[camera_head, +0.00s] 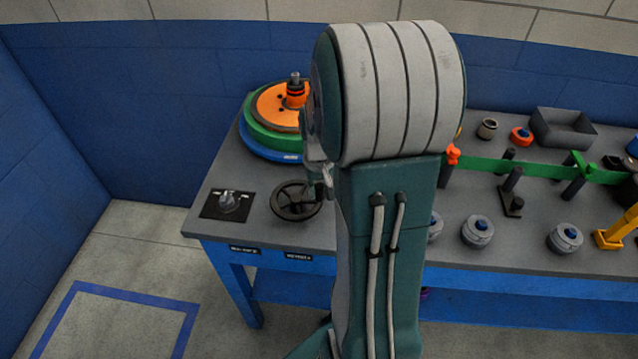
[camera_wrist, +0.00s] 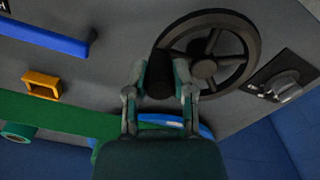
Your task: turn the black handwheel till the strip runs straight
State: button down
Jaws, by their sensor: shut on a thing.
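The black handwheel (camera_head: 296,201) lies flat near the left front of the grey bench in the head view. It is a spoked ring, and it also shows at the top of the wrist view (camera_wrist: 243,72). My gripper (camera_head: 322,190) is at the wheel's right side, partly hidden by my arm. In the wrist view my gripper (camera_wrist: 160,78) has its fingers on both sides of the wheel's dark knob (camera_wrist: 159,75) and is shut on it. The green strip (camera_head: 530,167) runs along the bench to the right of my arm. My arm hides the strip's left part.
A stack of orange, green and blue discs (camera_head: 268,118) stands behind the wheel. A black plate with a switch knob (camera_head: 229,203) is left of it. Dark posts (camera_head: 511,180), grey rollers (camera_head: 477,231), a yellow bracket (camera_head: 614,231) and a grey bin (camera_head: 563,128) occupy the right side.

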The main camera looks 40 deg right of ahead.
jog(key=shift+s+a+f+m, duration=0.1)
jog(key=shift+s+a+m, duration=0.3)
jog(key=shift+m, duration=0.55)
jog(key=shift+s+a+m, duration=0.2)
jog(key=shift+a+m, duration=0.35)
jog(key=shift+m, duration=0.4)
jog(key=shift+c, duration=2.3)
grip_release()
jog(key=shift+w, duration=0.1)
jog(key=shift+r, duration=0.3)
notch_tip(320, 180, up, 11)
jog(key=shift+r, duration=0.2)
